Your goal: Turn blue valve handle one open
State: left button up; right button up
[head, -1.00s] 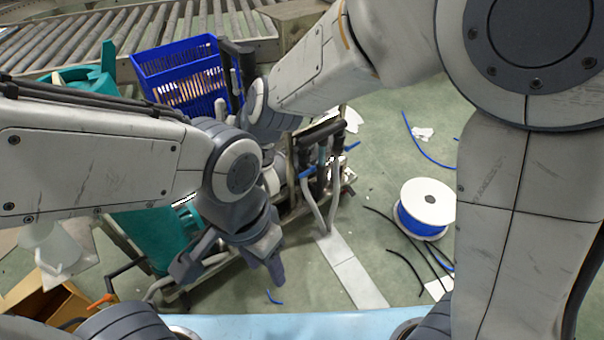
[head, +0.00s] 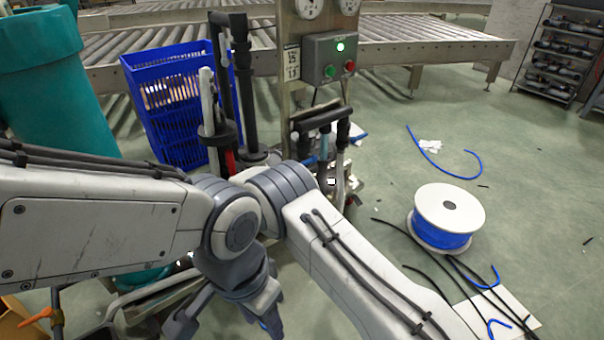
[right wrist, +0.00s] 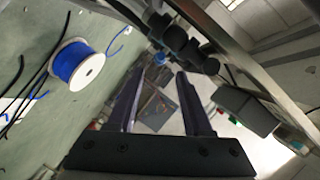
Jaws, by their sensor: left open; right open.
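A small blue part (head: 323,148), possibly the blue valve handle, shows among the dark pipes of the lance stand, below a black bar. A small blue piece (right wrist: 159,58) also shows in the right wrist view, just beyond my fingertips; I cannot tell which handle it is. My right gripper (right wrist: 155,85) is open with nothing between its fingers. In the head view my right arm reaches in from the lower right and its gripper is hidden. My left gripper (head: 225,318) is open, pointing down at the bottom of the head view, apart from the stand.
A control box (head: 330,58) with a green light and red button stands behind the pipes. A blue crate (head: 180,140) and a teal drum (head: 60,100) stand left. A cable spool (head: 447,205) and loose hoses lie right. Roller conveyors (head: 420,40) cross the back. The right floor is mostly open.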

jog(key=b+x, duration=0.3)
jog(key=x, duration=0.5)
jog(key=shift+w+d+f+b, duration=0.2)
jog(key=shift+w+f+b, duration=0.05)
jog(key=shift+b, duration=0.1)
jog(key=shift+w+d, duration=0.3)
jog(key=shift+w, duration=0.15)
grip_shut()
dwell(0.6)
